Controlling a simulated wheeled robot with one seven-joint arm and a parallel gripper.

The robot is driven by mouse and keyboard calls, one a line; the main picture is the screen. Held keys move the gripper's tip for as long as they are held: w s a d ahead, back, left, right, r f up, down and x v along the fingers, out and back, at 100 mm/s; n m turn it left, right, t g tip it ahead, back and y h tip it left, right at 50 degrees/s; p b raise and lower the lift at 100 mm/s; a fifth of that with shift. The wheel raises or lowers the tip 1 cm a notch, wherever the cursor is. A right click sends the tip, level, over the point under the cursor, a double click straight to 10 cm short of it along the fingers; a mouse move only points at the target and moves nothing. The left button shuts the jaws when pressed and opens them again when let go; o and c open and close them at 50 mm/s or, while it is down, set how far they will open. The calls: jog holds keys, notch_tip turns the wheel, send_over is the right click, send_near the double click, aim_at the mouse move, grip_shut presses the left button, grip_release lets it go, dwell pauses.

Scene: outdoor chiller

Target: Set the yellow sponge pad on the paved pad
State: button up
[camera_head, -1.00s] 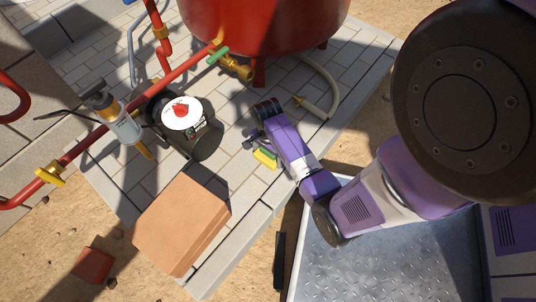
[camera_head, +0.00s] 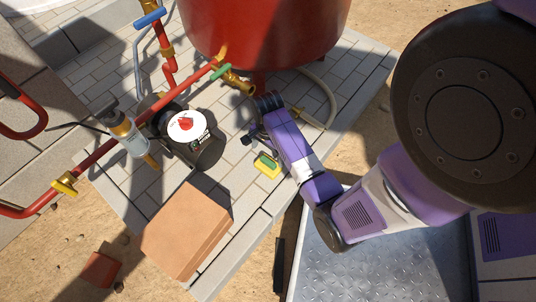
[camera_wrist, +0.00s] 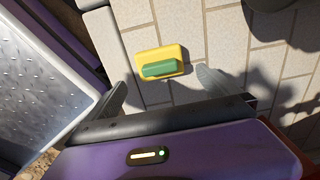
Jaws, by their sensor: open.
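The yellow sponge pad (camera_head: 267,164), with a green block on its top, lies on the paved pad (camera_head: 243,187) just left of my arm. In the wrist view the sponge pad (camera_wrist: 176,54) lies flat on the pale paving (camera_wrist: 217,47), apart from my fingers. My gripper (camera_wrist: 163,88) is open and empty, with one grey finger to each side and the sponge pad ahead between them. In the head view my gripper (camera_head: 255,137) is partly hidden by my wrist.
A black pump (camera_head: 201,148) with a white top and red pipes stand left of the sponge pad. A red tank (camera_head: 265,30) stands behind. A terracotta block (camera_head: 187,230) sits at the pad's front. A pale hose (camera_head: 327,103) curves right of my gripper.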

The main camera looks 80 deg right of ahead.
jog(key=shift+r, duration=0.95)
jog(key=a+r+n+t+h, duration=0.3)
jog(key=a+n+t, duration=0.3)
jog(key=a+n, duration=0.8)
jog(key=s+a+r+n+t+y, duration=0.1)
jog(key=s+a+r+n+t, duration=0.1)
jog(key=r, duration=0.6)
jog(key=s+a+r+n+t+y, duration=0.1)
jog(key=a+r+n+t, duration=0.3)
jog(key=r, duration=0.5)
jog(key=s+a+r+n+t+y, duration=0.1)
jog(key=s+a+r+n+t, duration=0.2)
jog(key=a+r, duration=0.4)
notch_tip(320, 180, up, 2)
jog(key=shift+s+r+p, duration=0.25)
jog(key=shift+s+p, duration=0.05)
jog(key=shift+s, duration=0.3)
jog(key=shift+s, duration=0.1)
